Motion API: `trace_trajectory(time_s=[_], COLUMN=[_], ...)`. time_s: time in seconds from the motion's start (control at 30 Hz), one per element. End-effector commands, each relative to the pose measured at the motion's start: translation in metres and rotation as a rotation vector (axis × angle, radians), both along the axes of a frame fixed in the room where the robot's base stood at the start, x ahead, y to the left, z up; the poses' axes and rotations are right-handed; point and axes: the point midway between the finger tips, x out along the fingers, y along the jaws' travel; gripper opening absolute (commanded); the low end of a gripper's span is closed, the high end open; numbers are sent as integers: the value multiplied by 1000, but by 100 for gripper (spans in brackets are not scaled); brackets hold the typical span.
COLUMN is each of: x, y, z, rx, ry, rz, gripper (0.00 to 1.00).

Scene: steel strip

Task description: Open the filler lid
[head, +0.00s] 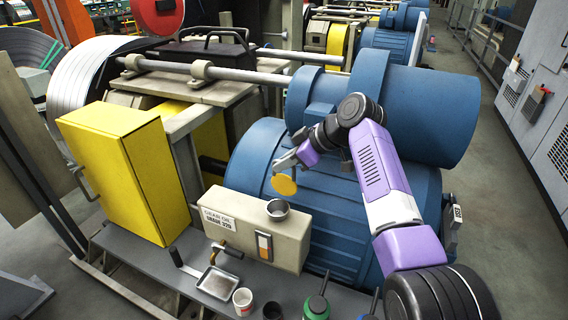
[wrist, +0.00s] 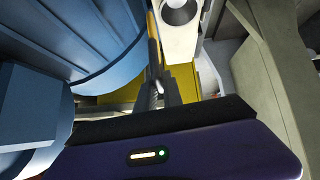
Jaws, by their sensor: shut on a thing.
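The filler lid (head: 284,184) is a round yellow disc, standing tilted up with its face toward the head camera. It is above and behind the open filler neck (head: 277,208) on the beige gear oil tank (head: 230,212). My gripper (head: 285,165) is at the lid's upper edge, shut on it. The wrist view shows my gripper's fingers (wrist: 158,94) close together, with a small pale piece at their tips. The open filler neck shows there too (wrist: 178,14). Whether a hinge joins lid and neck is hard to tell.
A large blue motor (head: 390,105) stands close behind and right of the tank. A yellow cabinet (head: 120,165) is at left. A metal tray (head: 220,282), a white cup (head: 243,301) and a green bottle (head: 317,307) stand on the shelf in front.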

Motion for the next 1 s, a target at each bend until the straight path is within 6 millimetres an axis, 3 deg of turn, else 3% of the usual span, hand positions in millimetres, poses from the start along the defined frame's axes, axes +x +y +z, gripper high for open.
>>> trace_trajectory(time_s=[0.3, 0.33, 0.43, 0.77, 1.0], x=[0, 0, 0, 0, -9], y=[1, 1, 1, -1, -21], z=[-3, -3, -2, 0, 20], rx=[-3, -3, -3, -1, -1], ry=[2, 2, 2, -1, -3], rz=[-1, -1, -1, -1, -2], gripper=[0, 15, 32, 32, 32])
